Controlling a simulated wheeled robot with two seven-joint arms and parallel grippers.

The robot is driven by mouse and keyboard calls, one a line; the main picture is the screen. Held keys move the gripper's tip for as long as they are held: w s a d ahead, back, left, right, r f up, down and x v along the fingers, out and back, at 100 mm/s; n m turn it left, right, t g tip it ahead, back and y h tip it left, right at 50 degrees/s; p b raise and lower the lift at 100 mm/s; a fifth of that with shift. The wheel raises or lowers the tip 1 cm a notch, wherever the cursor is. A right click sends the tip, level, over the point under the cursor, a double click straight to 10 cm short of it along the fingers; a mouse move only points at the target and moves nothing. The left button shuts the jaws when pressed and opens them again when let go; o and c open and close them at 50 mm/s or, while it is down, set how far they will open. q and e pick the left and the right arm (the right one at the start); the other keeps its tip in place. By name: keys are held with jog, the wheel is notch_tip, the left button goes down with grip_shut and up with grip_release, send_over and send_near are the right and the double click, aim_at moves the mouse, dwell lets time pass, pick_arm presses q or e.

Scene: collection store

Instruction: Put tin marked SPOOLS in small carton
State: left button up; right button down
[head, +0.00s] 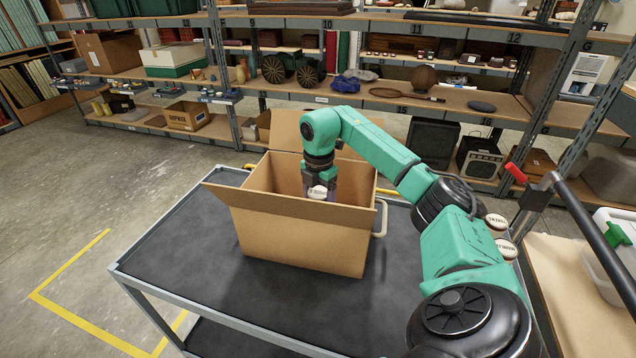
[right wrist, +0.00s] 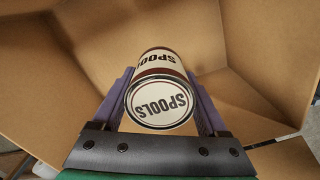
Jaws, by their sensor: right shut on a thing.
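The open cardboard carton (head: 303,232) stands on a dark-topped cart, its flaps spread outward. My right gripper (head: 318,190) reaches down into its opening from above. It is shut on the tin marked SPOOLS, whose pale lid (head: 317,192) shows in the head view near the carton's front wall. In the right wrist view the tin (right wrist: 161,102) sits between the two purple fingers, its lid lettered SPOOLS toward the camera. Brown carton walls (right wrist: 255,45) surround it. Whether the tin touches the carton floor cannot be told. My left gripper is not in view.
The cart's dark top (head: 195,255) is bare around the carton, with a metal rim. Two more round pale-lidded tins (head: 496,221) show behind my right arm at the right. A side table (head: 565,285) with a clear bin stands at the right. Loaded shelves line the back.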

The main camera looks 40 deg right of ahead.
aim_at(319, 192)
notch_tip(319, 192, down, 10)
jog(key=shift+r+p, duration=0.25)
jog(key=shift+p, duration=0.5)
jog(key=shift+w+d+f, duration=0.1)
jog(key=shift+f, duration=0.15)
grip_release()
jog(key=shift+r, duration=0.1)
notch_tip(319, 192, up, 12)
jog(key=shift+f+b, duration=0.1)
jog(key=shift+b, duration=0.85)
